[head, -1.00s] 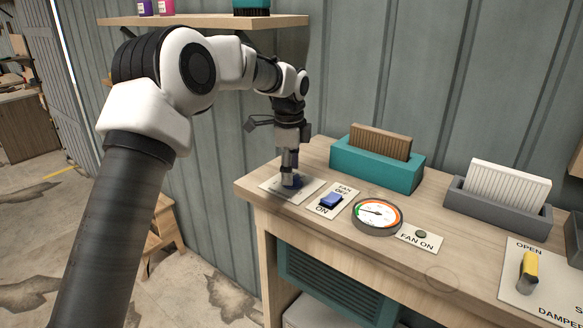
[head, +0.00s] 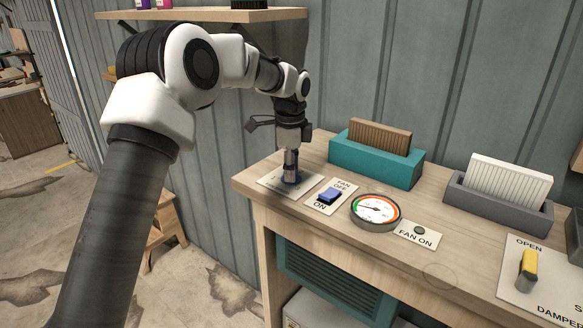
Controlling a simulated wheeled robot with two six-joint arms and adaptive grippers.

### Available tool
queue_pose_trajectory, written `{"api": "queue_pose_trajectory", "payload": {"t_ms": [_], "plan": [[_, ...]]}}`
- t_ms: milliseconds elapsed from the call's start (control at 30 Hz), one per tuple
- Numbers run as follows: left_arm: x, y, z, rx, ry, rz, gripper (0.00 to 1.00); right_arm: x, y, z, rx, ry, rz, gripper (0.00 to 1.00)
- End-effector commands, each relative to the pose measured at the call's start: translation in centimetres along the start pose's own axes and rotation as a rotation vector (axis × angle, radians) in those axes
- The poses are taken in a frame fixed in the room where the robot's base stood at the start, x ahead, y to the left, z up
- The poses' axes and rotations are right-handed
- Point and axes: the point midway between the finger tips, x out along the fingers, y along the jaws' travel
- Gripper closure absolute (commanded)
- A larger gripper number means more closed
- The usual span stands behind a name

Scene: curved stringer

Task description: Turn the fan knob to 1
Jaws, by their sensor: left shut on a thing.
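The fan knob (head: 291,181) is a small dark blue knob on a pale plate (head: 306,188) at the left end of the wooden bench. My left gripper (head: 290,176) points straight down over it and is shut on it. The fingers hide most of the knob and part of the plate, so I cannot read the knob's setting or the numbers. My right gripper is not in view.
Right of the knob plate are a blue fan switch (head: 329,195), a round gauge (head: 376,209), a FAN ON plate (head: 416,236) and a yellow damper handle (head: 528,268). A teal holder (head: 375,164) and a grey holder (head: 498,205) stand behind. A shelf (head: 200,15) hangs above my left arm.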

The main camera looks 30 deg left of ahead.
Motion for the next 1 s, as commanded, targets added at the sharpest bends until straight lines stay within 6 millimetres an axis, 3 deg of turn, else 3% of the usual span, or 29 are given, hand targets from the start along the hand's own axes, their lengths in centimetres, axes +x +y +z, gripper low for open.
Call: {"api": "queue_pose_trajectory", "payload": {"t_ms": [367, 1000], "plan": [[0.66, 0.32, -0.02, -0.215, -0.02, 0.016, 0.97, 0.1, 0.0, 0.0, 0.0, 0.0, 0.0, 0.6], [0.7, 0.26, -0.07, -0.817, -0.067, 0.016, 0.97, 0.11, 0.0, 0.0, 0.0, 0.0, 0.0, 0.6]]}}
